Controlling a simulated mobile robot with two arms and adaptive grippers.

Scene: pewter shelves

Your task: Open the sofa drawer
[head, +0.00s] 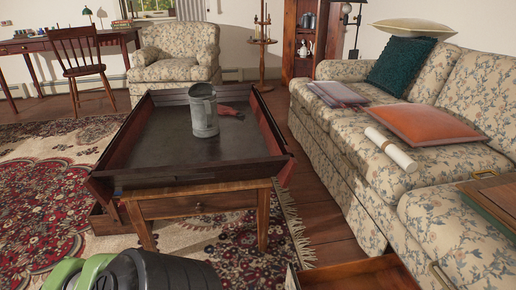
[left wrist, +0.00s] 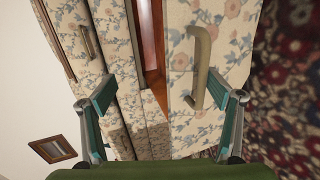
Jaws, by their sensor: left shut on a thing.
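The sofa (head: 345,165) is floral and stands at the right of the head view. The sofa drawer (head: 355,276) stands out from its base at the bottom edge, its brown wooden inside showing. In the left wrist view its floral front (left wrist: 182,75) is apart from the sofa body, with wood (left wrist: 152,45) showing in the gap. Its curved tan handle (left wrist: 201,65) lies between the green fingers of my left gripper (left wrist: 163,100), nearer the right finger. My right gripper is out of view.
Another handle (left wrist: 87,41) shows on the sofa in the left wrist view. A wooden coffee table (head: 190,207) holding a metal pitcher (head: 203,112) stands left of the sofa. Bare floor (head: 325,205) and a patterned rug (head: 45,215) lie around it.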

